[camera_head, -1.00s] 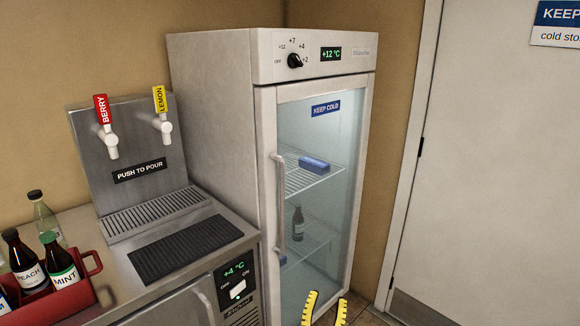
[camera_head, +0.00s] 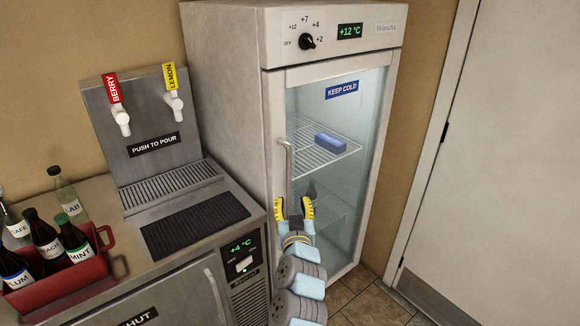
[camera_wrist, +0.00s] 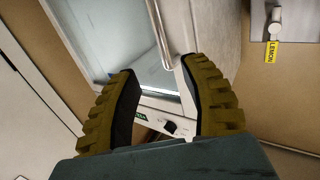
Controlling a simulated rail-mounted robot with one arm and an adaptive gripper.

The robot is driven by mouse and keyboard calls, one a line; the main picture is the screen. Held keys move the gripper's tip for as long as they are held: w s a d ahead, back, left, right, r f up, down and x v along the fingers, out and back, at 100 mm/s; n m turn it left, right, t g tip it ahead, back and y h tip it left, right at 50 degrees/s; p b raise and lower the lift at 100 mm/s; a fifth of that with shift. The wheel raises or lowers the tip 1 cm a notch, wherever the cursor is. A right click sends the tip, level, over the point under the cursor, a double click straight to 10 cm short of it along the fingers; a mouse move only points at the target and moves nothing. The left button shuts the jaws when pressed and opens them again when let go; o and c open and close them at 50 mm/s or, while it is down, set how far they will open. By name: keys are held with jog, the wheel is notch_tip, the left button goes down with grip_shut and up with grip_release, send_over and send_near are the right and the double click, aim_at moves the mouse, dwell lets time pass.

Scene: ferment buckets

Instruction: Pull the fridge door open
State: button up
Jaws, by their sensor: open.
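The white fridge (camera_head: 225,110) stands against the wall, and its glass door (camera_head: 345,120) is shut. A vertical bar handle (camera_head: 287,160) runs along the door's left edge. My gripper (camera_head: 293,203), with yellow ridged fingers, is open and empty in front of the handle's lower part, hiding some of it. In the wrist view, which is turned over, the handle (camera_wrist: 157,30) passes between the directions of the two open fingertips (camera_wrist: 158,75). I cannot tell how far the bar is from the fingers; no grip on it shows.
A steel counter (camera_head: 95,195) with a drink tap unit (camera_head: 150,115) and a red bottle crate (camera_head: 60,285) stands left of the fridge. A blue block (camera_head: 330,142) lies on a shelf inside. A white door (camera_head: 500,150) is to the right; tiled floor lies between.

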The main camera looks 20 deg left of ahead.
jog(key=p, duration=0.2)
send_near(289, 170)
jog(key=shift+x, duration=4.45)
jog(key=shift+w+a, duration=0.3)
jog(key=shift+w, duration=0.1)
jog(key=shift+w+a, duration=0.1)
jog(key=shift+w, duration=0.3)
jog(key=shift+w, duration=0.1)
grip_shut()
